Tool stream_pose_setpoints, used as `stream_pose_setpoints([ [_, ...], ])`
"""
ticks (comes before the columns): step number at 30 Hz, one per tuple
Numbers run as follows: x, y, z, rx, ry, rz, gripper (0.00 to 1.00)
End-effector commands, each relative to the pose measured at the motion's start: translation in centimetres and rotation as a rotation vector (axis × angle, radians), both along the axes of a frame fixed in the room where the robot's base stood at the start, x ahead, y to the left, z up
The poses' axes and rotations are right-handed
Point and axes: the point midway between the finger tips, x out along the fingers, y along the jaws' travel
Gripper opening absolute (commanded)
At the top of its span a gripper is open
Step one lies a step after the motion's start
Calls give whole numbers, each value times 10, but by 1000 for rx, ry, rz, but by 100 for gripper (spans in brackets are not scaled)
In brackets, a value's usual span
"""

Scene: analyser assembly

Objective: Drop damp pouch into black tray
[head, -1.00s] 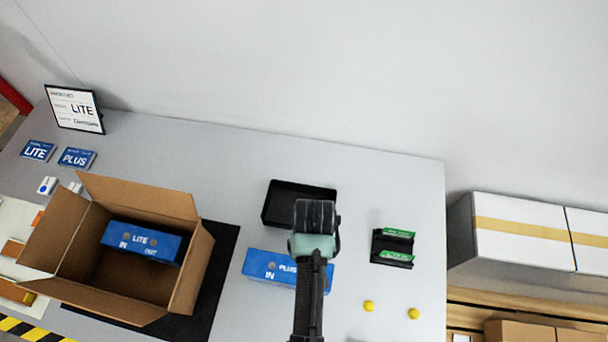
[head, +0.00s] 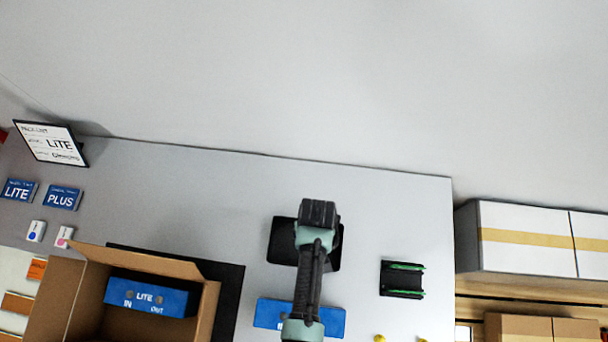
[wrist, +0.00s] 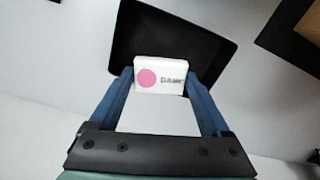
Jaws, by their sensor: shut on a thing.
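The damp pouch (wrist: 160,75) is a small white packet with a pink dot and dark lettering, held between the blue fingers of my gripper (wrist: 160,88) in the wrist view. The black tray (wrist: 185,32) lies beyond and below the pouch there. In the head view, my gripper (head: 318,216) is above the black tray (head: 281,241) and covers its middle. The pouch is hidden in that view. The tray's visible floor is empty. The height of the pouch above it is hard to tell.
A blue PLUS box (head: 333,318) lies just in front of the tray, partly under my arm. A black holder with green strips (head: 402,280) stands to the right. An open carton (head: 208,310) with a blue LITE box (head: 150,298) is at left. Two white packets (head: 37,231) lie beyond it.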

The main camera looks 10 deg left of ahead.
Motion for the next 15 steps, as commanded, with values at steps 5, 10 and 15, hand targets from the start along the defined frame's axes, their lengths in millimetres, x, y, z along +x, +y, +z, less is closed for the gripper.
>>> stream_pose_setpoints([
  [5,0,0,-21,0,0,0,28],
  [10,0,0,-42,0,0,0,28],
  [15,0,0,-55,0,-1,-1,28],
])
